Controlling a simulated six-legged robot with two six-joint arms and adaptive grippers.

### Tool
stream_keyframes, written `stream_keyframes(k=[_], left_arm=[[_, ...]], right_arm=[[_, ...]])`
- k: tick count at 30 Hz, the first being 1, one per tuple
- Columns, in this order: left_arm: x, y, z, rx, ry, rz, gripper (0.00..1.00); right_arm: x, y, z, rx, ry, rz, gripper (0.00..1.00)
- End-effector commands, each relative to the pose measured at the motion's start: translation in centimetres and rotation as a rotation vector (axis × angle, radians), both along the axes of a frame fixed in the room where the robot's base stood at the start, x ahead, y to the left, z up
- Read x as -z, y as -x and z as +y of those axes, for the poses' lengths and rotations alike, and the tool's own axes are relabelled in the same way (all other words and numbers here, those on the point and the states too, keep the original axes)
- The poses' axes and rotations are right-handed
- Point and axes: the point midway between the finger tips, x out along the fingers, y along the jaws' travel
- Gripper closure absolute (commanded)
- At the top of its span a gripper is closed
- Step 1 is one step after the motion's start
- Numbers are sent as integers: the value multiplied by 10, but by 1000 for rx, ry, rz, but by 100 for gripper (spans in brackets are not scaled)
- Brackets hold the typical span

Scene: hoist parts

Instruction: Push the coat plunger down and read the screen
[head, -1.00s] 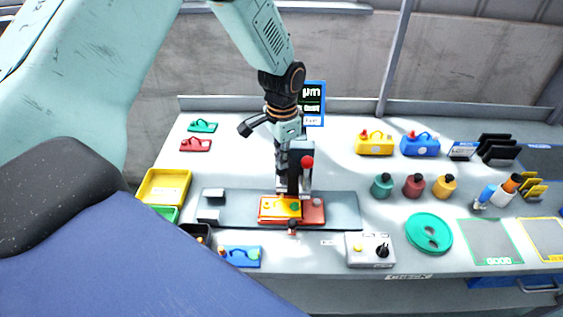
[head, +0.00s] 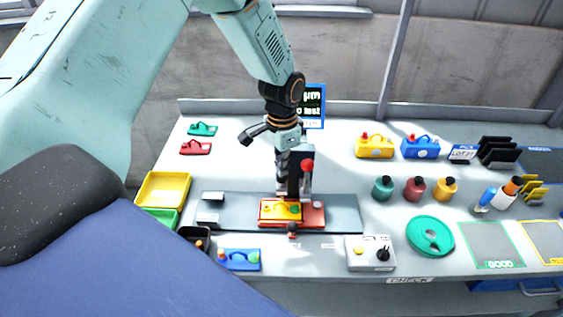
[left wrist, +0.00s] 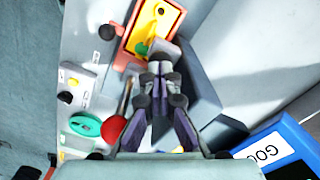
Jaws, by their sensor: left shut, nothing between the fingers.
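The coat plunger is a dark upright post with a red ball (head: 307,165) on its lever, standing over a yellow-orange part (head: 281,210) on a red block. In the left wrist view the red ball (left wrist: 113,128) lies beside the fingers. My left gripper (head: 283,178) is shut and empty, pointing down next to the post; its fingertips (left wrist: 160,70) show in the left wrist view. Whether it touches the plunger I cannot tell. My right gripper is not in view.
A grey box with a black knob (head: 371,253) stands at front right of the grey base plate (head: 345,211). A green disc (head: 430,236), several bottles and marked mats lie to the right. A yellow tray (head: 163,190) and small coloured parts lie to the left.

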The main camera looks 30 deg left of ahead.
Motion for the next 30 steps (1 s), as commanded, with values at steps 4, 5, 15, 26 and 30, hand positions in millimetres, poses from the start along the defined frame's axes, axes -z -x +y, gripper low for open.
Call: stream_keyframes(k=[4,5,15,26,30], left_arm=[[3,3,0,0,1,7,100],[3,3,0,0,1,7,100],[-11,3,-1,0,1,9,100],[-59,2,0,0,0,4,100],[-68,1,0,0,1,3,100]], right_arm=[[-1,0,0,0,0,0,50],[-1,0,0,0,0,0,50],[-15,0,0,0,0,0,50],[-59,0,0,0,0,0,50],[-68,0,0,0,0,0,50]])
